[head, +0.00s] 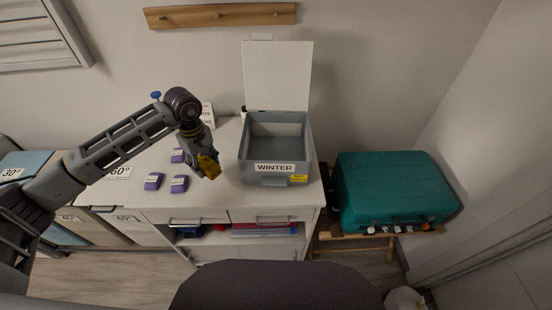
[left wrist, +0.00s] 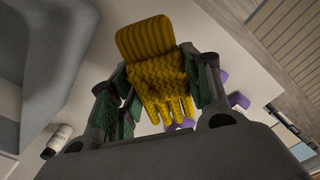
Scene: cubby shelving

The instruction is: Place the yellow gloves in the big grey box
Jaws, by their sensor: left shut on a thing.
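The yellow gloves (head: 208,165) hang in my left gripper (head: 203,158), a little above the white cabinet top and left of the big grey box. In the left wrist view the gloves (left wrist: 160,75) show a ribbed cuff and spread fingers between the two green-padded fingers of my left gripper (left wrist: 160,95). The big grey box (head: 275,182) stands on the cabinet with its white lid up at the back. It bears a WINTER label and a small yellow tag, and its visible inside looks empty. The box wall (left wrist: 35,85) fills the left of the wrist view. My right gripper is not in view.
Several purple packets (head: 153,182) lie on the white cabinet top (head: 222,192) left of the box. A white card stands behind my left gripper. A teal suitcase (head: 395,187) rests on a wooden stand at the right. A wooden peg rail (head: 220,15) is on the wall.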

